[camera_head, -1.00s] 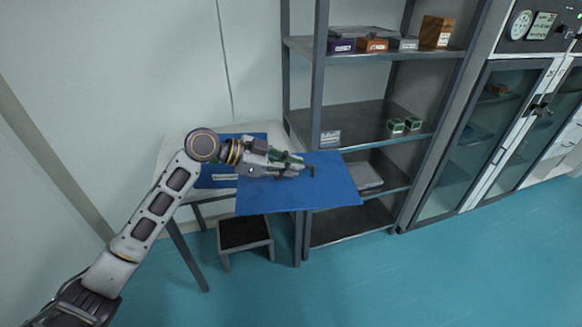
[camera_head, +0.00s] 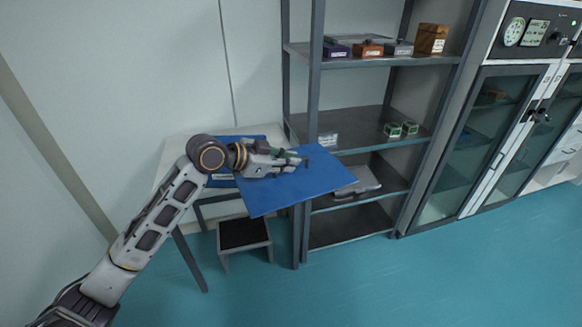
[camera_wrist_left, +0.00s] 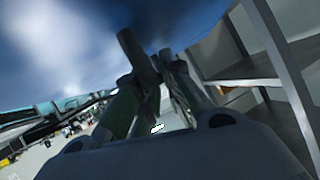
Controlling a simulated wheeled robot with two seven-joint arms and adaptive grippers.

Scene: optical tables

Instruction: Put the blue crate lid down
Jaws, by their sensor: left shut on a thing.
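The blue crate lid (camera_head: 300,190) is a flat blue panel held in the air in front of the shelf rack, slightly tilted. My left gripper (camera_head: 298,161) is shut on it, at a dark handle on its upper side. In the left wrist view the fingers (camera_wrist_left: 152,80) close together against a blurred blue surface (camera_wrist_left: 80,40) that fills the top. A second blue item (camera_head: 228,178), perhaps the crate, lies on the white table behind my arm and is partly hidden. My right gripper does not show.
A white table (camera_head: 182,150) stands against the wall. A grey shelf rack (camera_head: 350,125) beside it holds small boxes above and a grey flat item (camera_head: 362,182) lower down. A dark-topped step stool (camera_head: 243,233) stands below. The teal floor in front is free.

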